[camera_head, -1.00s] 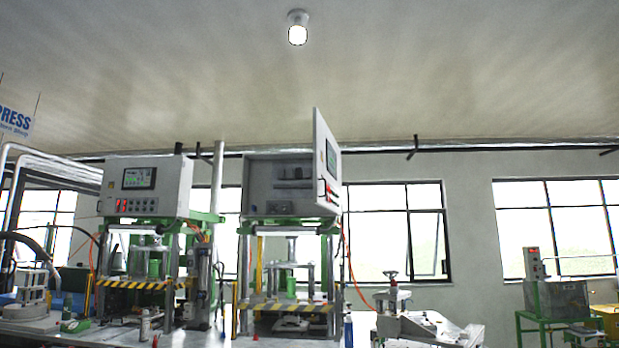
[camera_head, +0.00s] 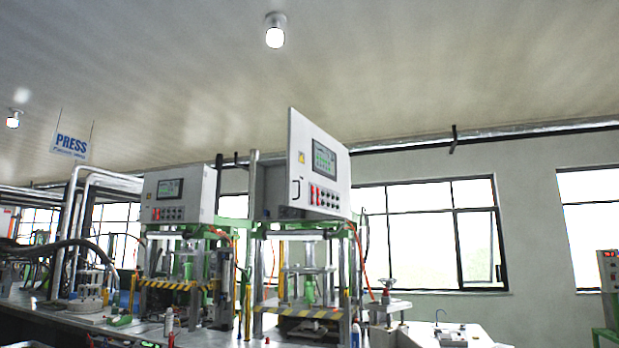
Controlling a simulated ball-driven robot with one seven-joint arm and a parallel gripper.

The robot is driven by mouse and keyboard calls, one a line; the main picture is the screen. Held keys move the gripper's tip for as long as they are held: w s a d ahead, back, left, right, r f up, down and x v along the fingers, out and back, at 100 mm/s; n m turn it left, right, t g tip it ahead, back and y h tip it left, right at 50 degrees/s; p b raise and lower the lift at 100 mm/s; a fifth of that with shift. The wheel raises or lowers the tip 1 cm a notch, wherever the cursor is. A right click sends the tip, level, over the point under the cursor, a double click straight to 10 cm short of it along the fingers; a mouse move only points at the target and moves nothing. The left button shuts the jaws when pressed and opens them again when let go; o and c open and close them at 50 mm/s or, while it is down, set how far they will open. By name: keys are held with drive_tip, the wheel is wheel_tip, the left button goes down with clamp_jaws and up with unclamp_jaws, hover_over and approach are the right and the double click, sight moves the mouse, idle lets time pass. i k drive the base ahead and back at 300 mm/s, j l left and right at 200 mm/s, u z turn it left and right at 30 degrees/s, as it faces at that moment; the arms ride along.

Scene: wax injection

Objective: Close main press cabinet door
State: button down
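The main press cabinet (camera_head: 266,188) sits on top of the right-hand press, in the middle of the view. Its door (camera_head: 320,168) is a white panel with a screen and rows of red and black buttons. The door stands open, swung out to the right, and its front face is turned towards me. A dark handle (camera_head: 296,189) is on the door's left edge. The door hides most of the cabinet's inside. My gripper is not in view.
A second press with a shut control cabinet (camera_head: 178,192) stands to the left. The white bench (camera_head: 105,324) runs under both presses. Smaller bench equipment (camera_head: 388,305) stands right of the main press. A green-framed machine (camera_head: 609,285) is at the far right.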

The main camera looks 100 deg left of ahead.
sight(315, 157)
drive_tip(key=i+j+u, duration=0.15)
drive_tip(key=i+u, duration=0.15)
drive_tip(key=u, duration=0.2)
drive_tip(key=i+u, duration=0.7)
drive_tip(key=u, duration=0.25)
drive_tip(key=i+l+u, duration=0.2)
drive_tip(key=u, duration=0.25)
drive_tip(key=i+l, duration=0.05)
drive_tip(key=i, duration=0.1)
